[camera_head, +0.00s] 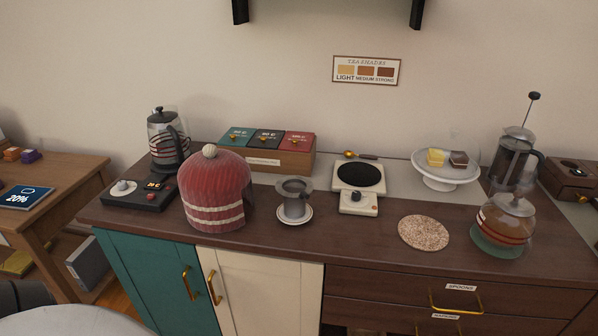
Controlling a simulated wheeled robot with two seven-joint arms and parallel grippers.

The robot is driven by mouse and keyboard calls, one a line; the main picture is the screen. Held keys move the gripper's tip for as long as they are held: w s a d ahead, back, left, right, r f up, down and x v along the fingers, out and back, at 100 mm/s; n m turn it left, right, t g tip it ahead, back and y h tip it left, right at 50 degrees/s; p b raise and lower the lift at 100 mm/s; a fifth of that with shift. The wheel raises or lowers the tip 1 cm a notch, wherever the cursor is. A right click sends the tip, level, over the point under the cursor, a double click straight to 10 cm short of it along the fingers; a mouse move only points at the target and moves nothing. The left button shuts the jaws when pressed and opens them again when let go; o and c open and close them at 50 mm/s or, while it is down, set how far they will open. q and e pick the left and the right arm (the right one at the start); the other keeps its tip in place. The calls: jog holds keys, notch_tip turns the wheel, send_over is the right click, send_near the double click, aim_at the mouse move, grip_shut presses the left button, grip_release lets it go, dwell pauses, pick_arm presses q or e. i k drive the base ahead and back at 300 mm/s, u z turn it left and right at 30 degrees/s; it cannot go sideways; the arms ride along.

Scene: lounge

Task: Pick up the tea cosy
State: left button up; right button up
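The tea cosy (212,188) is a red ribbed dome with cream bands near its base and a cream pompom on top. It stands upright on the dark wooden counter (330,240), left of the middle, near the front edge. Neither of my grippers shows in the head view, so nothing is seen touching the cosy. Whether anything is under the cosy is hidden.
A kettle (165,138) and its black base (140,194) are close on the left. A grey cup-like strainer (294,197) stands to the right. A tea box (283,160) is behind. A glass teapot (506,222) is far right. Counter front before the cosy is clear.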

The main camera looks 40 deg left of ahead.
aim_at(212, 182)
jog(key=z, duration=1.5)
jog(key=k, duration=1.25)
jog(key=u, duration=2)
